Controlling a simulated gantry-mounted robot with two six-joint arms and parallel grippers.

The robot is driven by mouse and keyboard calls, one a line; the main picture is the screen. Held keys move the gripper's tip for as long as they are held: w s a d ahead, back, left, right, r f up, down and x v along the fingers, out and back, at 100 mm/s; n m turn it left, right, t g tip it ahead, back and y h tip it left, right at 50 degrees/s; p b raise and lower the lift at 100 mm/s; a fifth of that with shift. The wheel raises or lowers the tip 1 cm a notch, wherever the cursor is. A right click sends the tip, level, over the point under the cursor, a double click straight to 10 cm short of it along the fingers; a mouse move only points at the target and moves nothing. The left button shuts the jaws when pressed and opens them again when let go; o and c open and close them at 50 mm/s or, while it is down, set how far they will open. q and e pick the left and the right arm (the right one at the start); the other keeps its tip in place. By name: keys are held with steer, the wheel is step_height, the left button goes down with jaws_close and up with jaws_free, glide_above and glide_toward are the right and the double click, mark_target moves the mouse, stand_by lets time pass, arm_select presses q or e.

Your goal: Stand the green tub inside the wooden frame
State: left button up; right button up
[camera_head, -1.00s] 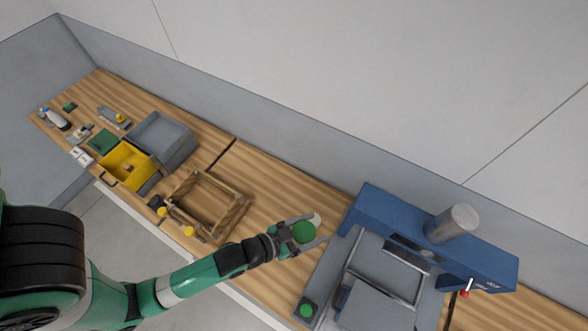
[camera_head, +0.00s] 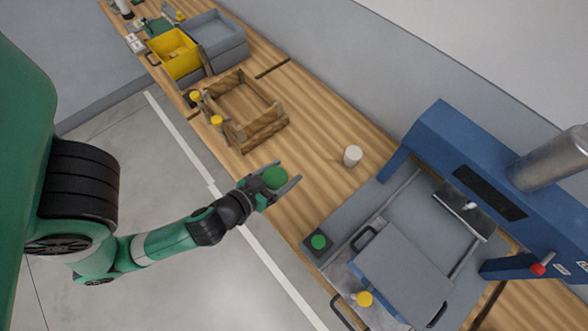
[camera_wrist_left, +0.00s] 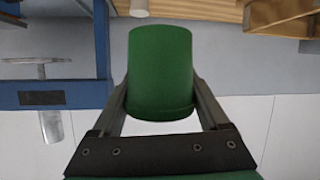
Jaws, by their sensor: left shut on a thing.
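The green tub (camera_head: 275,178) is between the fingers of my left gripper (camera_head: 279,186), which is shut on it. In the left wrist view the tub (camera_wrist_left: 160,70) fills the space between both fingers. In the head view the tub shows in front of the counter's front edge; its height above the counter is hard to tell. The wooden frame (camera_head: 264,131) lies on the counter, farther back and left of the tub, with an open, empty-looking middle. Part of it shows at the top right of the left wrist view (camera_wrist_left: 280,12). My right gripper is not in view.
A white cup (camera_head: 352,155) stands on the counter right of the frame. A blue press (camera_head: 440,140) with a grey plate (camera_head: 400,275) stands at the right. A yellow bin (camera_head: 173,54) and a grey bin (camera_head: 213,40) stand beyond the frame. Counter between frame and cup is clear.

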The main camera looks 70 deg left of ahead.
arm_select(q)
step_height(320, 180, down, 7)
steer(key=s+b, duration=0.1)
steer(key=b, duration=0.3)
steer(key=shift+s+f, duration=0.15)
steer(key=shift+s, duration=0.05)
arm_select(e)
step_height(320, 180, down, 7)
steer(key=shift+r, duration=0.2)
